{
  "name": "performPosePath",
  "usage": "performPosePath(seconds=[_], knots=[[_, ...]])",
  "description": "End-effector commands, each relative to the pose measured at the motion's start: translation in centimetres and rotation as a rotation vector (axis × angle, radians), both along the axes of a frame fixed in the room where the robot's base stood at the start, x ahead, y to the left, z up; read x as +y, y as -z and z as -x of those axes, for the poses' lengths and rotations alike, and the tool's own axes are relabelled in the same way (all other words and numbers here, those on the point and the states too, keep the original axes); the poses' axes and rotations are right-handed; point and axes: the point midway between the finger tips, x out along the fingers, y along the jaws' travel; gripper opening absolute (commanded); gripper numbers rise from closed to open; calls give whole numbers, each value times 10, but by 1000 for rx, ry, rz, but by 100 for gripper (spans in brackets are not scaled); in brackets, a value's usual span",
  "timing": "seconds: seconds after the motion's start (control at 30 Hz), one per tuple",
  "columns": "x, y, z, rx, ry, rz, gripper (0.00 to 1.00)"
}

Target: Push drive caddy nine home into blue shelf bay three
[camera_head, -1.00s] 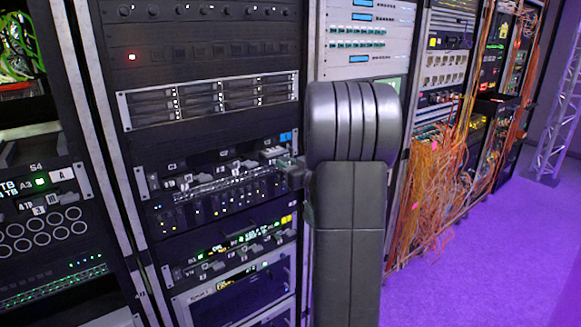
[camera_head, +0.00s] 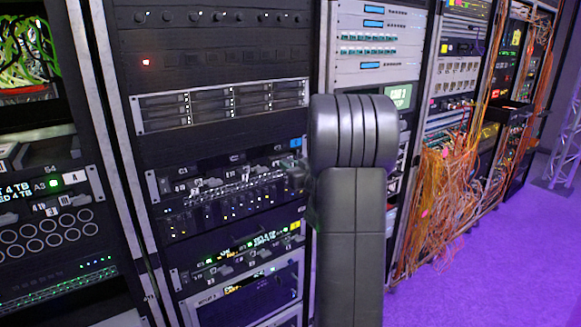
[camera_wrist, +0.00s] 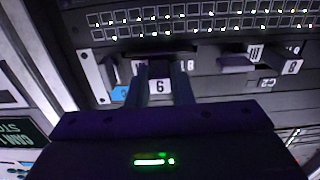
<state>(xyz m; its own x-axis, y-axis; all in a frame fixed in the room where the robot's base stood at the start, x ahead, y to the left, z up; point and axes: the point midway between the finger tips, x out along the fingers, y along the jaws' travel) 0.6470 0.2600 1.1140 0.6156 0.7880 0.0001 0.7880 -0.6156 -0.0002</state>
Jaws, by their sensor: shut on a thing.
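The blue shelf (camera_head: 152,186) is the drive shelf in the middle of the near rack, with a blue tag (camera_head: 296,143) at its right end; the tag also shows in the wrist view (camera_wrist: 118,94). Drive caddy nine (camera_wrist: 159,87) is between my fingers at that end of the shelf; its white label shows upside down, like a 6. My gripper (camera_wrist: 161,92) is shut on the caddy's front. In the head view my arm hides most of the caddy and fingers. I cannot tell how deep the caddy sits, and its bay mark is unclear.
Another caddy (camera_wrist: 236,64) is beside mine in the wrist view. A dotted light panel (camera_head: 215,215) lies just below the shelf, and a second drive shelf (camera_head: 240,253) is under that. Orange cables (camera_head: 445,200) hang at the right. The purple floor (camera_head: 490,260) is clear.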

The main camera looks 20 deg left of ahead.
Motion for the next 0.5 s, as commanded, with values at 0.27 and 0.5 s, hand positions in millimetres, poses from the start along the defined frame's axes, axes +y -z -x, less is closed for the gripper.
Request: performPosePath(seconds=[0.27, 0.5], knots=[[5, -1, -4, -3, -1, -2, 0], [11, -2, -8, -3, -2, -2, 0]])
